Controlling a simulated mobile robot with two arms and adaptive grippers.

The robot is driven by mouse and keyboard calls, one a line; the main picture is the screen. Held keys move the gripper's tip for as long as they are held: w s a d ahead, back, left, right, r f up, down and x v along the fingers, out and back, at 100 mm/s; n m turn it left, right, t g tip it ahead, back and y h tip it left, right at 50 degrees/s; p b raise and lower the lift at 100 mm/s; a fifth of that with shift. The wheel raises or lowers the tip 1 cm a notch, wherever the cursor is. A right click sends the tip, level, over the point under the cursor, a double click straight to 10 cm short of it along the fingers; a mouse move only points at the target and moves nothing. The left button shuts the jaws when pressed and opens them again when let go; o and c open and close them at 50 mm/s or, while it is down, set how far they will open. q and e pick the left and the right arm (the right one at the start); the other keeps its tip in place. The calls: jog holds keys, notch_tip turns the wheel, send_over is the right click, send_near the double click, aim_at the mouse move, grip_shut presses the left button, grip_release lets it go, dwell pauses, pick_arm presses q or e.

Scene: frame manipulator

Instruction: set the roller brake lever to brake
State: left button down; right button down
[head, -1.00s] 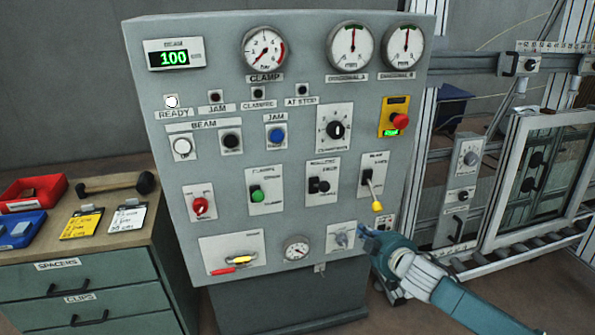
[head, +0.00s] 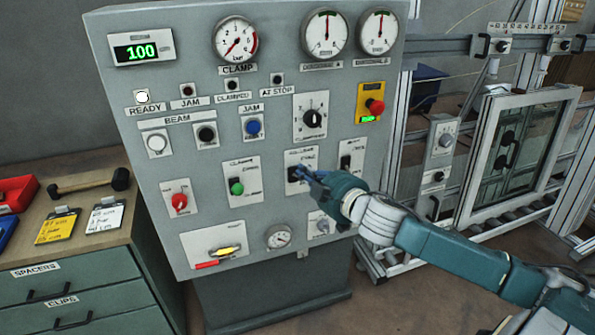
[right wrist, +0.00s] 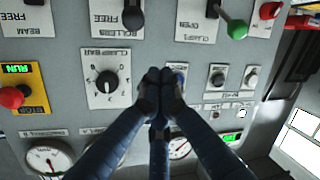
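The roller brake lever (head: 293,174) is a short black lever on a white plate in the lower middle of the grey panel. It also shows at the top of the right wrist view (right wrist: 133,18), on the plate labelled FREE. My right gripper (head: 314,181) is in front of this plate in the head view and partly covers it. In the right wrist view its fingertips (right wrist: 160,76) are together with nothing visible between them, apart from the lever in the picture. My left gripper is not in view.
The green clamp lever (head: 236,187) is left of the roller plate, and the beam lever (head: 346,161) is right of it, its lower end hidden by my right arm. The clamp bar dial (head: 312,118) sits above. A red stop button (head: 376,107) is at upper right.

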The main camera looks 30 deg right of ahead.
jog(key=w+f+p, duration=0.1)
jog(key=w+p, duration=0.2)
jog(key=w, duration=0.5)
jog(key=d+f, duration=0.1)
jog(key=s+d+f, duration=0.1)
jog(key=f, duration=0.1)
jog(key=shift+s+d+f, duration=0.1)
jog(key=shift+s+f, duration=0.05)
jog(key=shift+f, duration=0.15)
